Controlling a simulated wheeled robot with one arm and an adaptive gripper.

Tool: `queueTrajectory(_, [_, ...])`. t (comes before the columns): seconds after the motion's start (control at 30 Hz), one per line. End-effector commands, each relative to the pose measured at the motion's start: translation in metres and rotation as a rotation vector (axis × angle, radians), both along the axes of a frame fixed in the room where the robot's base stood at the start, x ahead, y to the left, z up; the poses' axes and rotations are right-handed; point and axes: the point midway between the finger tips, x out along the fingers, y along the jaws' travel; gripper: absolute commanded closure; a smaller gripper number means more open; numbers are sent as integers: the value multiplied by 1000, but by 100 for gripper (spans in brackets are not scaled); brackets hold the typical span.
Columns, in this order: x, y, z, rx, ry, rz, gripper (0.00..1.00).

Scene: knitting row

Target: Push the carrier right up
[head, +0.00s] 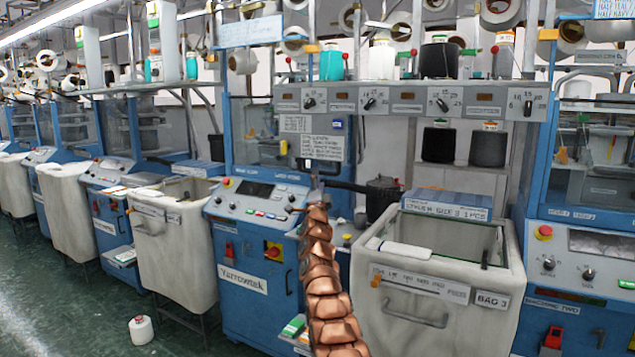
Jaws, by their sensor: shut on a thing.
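My copper-coloured segmented arm rises from the bottom middle of the head view. Its far end, with my gripper (314,190), is in front of the blue knitting machine (254,262) labelled Yarrowtek, just right of its control panel. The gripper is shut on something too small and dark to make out. I cannot pick out the carrier for certain; the arm's end may hide it.
A white bin (452,312) marked BAG 3 stands close on the right, with a blue box (446,206) at its back. Another white bin (172,255) is on the left. A white yarn cone (141,330) stands on the green floor. A blue machine (578,262) borders the right.

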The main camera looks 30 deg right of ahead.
Motion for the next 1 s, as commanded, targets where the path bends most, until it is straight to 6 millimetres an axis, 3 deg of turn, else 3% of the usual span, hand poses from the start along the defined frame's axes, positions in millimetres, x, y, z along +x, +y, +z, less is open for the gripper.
queueTrajectory(0.03, [2, -4, -24, 8, 17, -1, 59])
queueTrajectory(1.0, [3, -5, -131, 9, 19, 0, 59])
